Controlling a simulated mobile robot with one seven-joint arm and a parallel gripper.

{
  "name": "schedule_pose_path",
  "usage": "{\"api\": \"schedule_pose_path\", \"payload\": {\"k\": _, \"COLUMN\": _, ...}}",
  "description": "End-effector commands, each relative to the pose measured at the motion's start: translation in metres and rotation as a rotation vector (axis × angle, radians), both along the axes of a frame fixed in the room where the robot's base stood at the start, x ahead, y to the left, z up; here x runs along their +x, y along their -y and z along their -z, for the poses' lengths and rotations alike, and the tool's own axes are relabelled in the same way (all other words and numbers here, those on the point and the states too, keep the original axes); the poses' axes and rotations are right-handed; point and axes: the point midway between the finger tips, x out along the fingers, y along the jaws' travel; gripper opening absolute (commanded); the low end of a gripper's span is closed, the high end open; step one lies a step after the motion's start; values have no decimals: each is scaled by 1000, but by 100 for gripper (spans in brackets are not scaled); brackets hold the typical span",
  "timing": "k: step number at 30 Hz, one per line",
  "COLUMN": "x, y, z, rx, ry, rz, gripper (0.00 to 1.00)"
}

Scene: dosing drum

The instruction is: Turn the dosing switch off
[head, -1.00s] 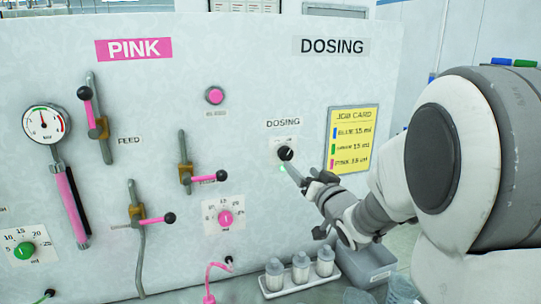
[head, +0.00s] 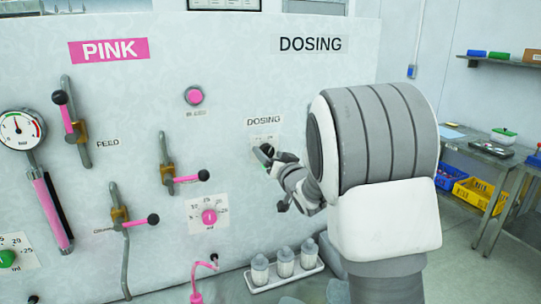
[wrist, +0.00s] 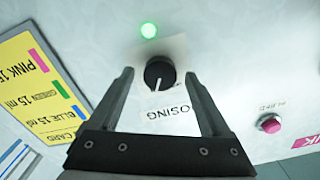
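The dosing switch (wrist: 159,73) is a round black knob with a white pointer line on a white plate. In the wrist view, which is upside down, the pointer aims toward the DOSING label (wrist: 168,113), slightly to its left. A green lamp (wrist: 148,30) beside the knob is lit. My gripper (wrist: 159,73) is open, with one finger on each side of the knob and a visible gap on both sides. In the head view my gripper (head: 266,156) is at the panel below the DOSING label (head: 263,121) and hides most of the knob.
A yellow job card (wrist: 38,85) is near the switch. A pink bleed button (head: 194,96), a pink dial (head: 209,217) and a pink-handled valve lever (head: 187,179) are left of my gripper. A tray of bottles (head: 284,270) stands below.

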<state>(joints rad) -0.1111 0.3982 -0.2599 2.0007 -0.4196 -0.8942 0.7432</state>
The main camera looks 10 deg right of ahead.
Motion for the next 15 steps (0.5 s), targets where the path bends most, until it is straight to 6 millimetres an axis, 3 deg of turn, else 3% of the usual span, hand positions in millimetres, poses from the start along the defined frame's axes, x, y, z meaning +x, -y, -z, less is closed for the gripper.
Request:
{"api": "schedule_pose_path", "payload": {"k": 2, "x": 0, "y": 0, "z": 0, "rx": 0, "ry": 0, "rz": 0, "gripper": 67}}
{"api": "schedule_pose_path", "payload": {"k": 13, "x": 0, "y": 0, "z": 0, "rx": 0, "ry": 0, "rz": 0, "gripper": 1}}
{"api": "schedule_pose_path", "payload": {"k": 15, "x": 0, "y": 0, "z": 0, "rx": 0, "ry": 0, "rz": 0, "gripper": 0}}
